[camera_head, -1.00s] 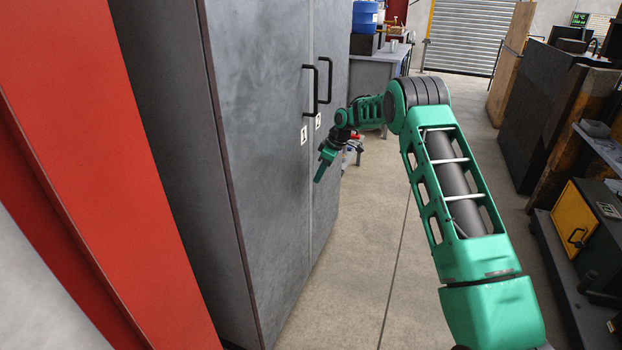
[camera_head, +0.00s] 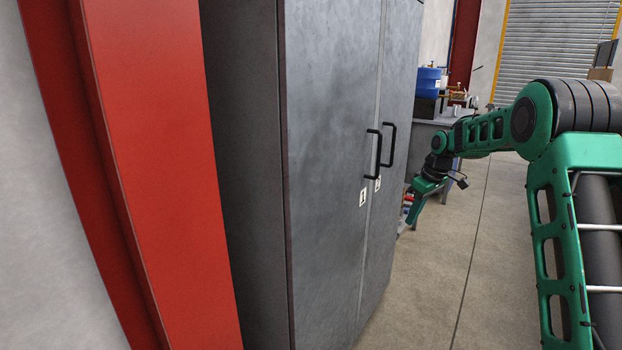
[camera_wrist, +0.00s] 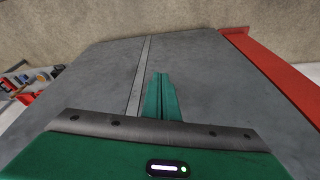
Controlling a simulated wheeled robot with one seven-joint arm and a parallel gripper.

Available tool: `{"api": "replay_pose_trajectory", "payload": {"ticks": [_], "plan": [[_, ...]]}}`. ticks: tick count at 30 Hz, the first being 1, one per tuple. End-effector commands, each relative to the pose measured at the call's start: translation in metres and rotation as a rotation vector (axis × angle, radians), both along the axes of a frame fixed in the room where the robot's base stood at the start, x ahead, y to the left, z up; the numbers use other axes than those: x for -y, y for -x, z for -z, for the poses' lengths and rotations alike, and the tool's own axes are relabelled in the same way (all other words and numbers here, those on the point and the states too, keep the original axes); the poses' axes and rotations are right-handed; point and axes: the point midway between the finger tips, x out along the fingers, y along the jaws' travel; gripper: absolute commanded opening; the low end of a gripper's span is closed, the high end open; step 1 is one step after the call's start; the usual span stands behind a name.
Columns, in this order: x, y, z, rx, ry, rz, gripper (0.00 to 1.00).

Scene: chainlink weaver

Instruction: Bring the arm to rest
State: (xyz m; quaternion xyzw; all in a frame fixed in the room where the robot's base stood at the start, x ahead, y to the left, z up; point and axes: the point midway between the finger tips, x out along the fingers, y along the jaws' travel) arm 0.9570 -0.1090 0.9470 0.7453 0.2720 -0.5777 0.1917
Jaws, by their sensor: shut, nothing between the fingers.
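My green arm (camera_head: 557,215) reaches forward along the right side of the head view, bent at its dark ringed joint. My gripper (camera_head: 414,212) hangs pointing down and left, in front of the grey cabinet (camera_head: 325,130) and near its right door edge. In the wrist view my gripper (camera_wrist: 161,95) shows as green fingers closed together, with nothing between them. The cabinet doors (camera_wrist: 210,70) fill much of that view ahead of the fingers. I cannot tell how far the fingertips are from the doors.
The cabinet has two black handles (camera_head: 374,150) and labels 1 and 2. A red post (camera_head: 150,150) stands left of it. A workbench (camera_head: 432,135) with a blue drum (camera_head: 429,80) is behind my gripper. Bare concrete floor (camera_head: 490,240) lies right of the cabinet.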

Motion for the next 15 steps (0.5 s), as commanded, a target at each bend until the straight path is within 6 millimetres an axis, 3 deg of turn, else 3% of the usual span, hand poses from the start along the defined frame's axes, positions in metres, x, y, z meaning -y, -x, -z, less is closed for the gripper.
{"api": "replay_pose_trajectory", "payload": {"ticks": [6, 15], "plan": [[0.032, 0.082, -0.042, -0.052, 0.033, 0.221, 0.0], [0.064, 0.212, -0.073, -0.12, 0.058, 0.532, 0.0]]}}
